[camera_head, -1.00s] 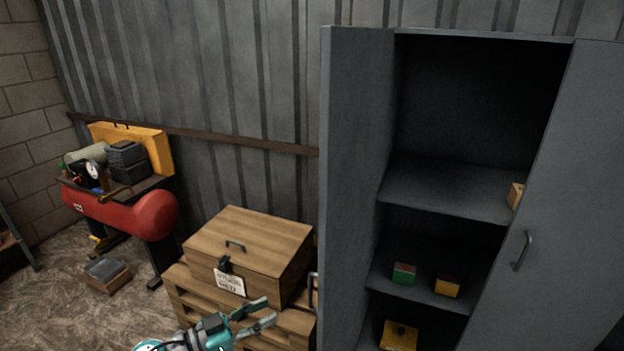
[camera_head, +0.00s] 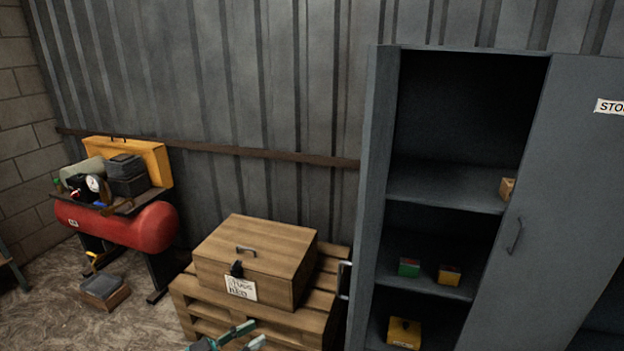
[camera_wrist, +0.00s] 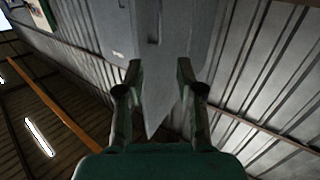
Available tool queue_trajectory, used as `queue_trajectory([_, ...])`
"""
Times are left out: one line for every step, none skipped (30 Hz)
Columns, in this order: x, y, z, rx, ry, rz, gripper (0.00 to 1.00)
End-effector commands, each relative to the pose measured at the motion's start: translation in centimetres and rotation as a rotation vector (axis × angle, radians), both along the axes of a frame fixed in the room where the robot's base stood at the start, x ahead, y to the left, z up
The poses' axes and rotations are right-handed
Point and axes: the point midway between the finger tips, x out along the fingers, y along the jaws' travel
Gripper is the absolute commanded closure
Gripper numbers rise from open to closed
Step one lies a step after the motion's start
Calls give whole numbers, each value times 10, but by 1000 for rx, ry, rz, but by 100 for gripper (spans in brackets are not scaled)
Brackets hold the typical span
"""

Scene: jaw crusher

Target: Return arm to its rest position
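My gripper (camera_head: 238,336) shows at the bottom edge of the head view, in front of a wooden pallet (camera_head: 200,310). Most of my arm is out of that view. In the wrist view my gripper (camera_wrist: 159,80) has its two fingers apart with nothing between them. Beyond the fingers the wrist view shows a grey cabinet surface, the corrugated wall and the ceiling, at a tilted angle.
A wooden box (camera_head: 258,262) with a paper label sits on the pallet. An open grey cabinet (camera_head: 378,200) on the right holds small boxes, including a yellow one (camera_head: 404,332). A red compressor tank (camera_head: 130,228) stands at left. Floor beside it is partly clear.

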Motion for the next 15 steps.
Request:
queue_trajectory([1,-4,-6,-4,13,7,63])
queue_trajectory([1,-6,-10,-5,22,13,63])
queue_trajectory([2,-10,-14,-7,32,19,63])
queue_trajectory([3,-13,-18,-9,42,24,63])
queue_trajectory([4,-16,-22,-11,51,30,63])
queue_trajectory([4,-20,-28,-15,66,39,63])
queue_trajectory([5,-23,-33,-18,79,46,63])
queue_trajectory([5,-27,-38,-20,90,53,63])
queue_trajectory([6,-33,-45,-24,107,64,63])
queue_trajectory([7,-37,-51,-26,121,72,63])
queue_trajectory([7,-42,-57,-29,135,80,63])
queue_trajectory([8,-48,-66,-31,154,94,63])
queue_trajectory([8,-53,-73,-34,171,104,63])
queue_trajectory([8,-59,-80,-38,188,115,63])
queue_trajectory([7,-67,-91,-40,213,131,63])
